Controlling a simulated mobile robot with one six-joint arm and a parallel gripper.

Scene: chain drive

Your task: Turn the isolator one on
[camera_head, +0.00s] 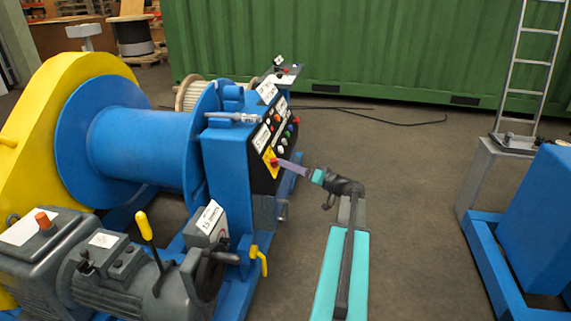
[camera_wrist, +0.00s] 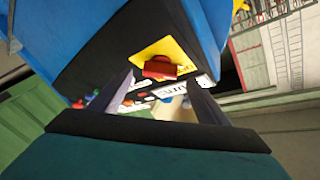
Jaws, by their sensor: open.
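The isolator is a red rotary knob on a yellow plate (camera_head: 271,160) low on the black control panel of the blue cabinet. In the wrist view the red knob (camera_wrist: 160,68) stands out from its yellow plate (camera_wrist: 178,49), beyond the fingertips. My gripper (camera_head: 284,164) reaches in from the right and its tips are close to the knob in the head view. In the wrist view my gripper (camera_wrist: 160,85) is open, with one finger on each side below the knob. I cannot tell whether the fingers touch it. The knob's on and off marks are not readable.
Coloured buttons (camera_head: 288,134) and white labels sit beside the isolator on the panel. A blue cable drum (camera_head: 140,145) and a grey motor with a yellow lever (camera_head: 144,226) stand at the left.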

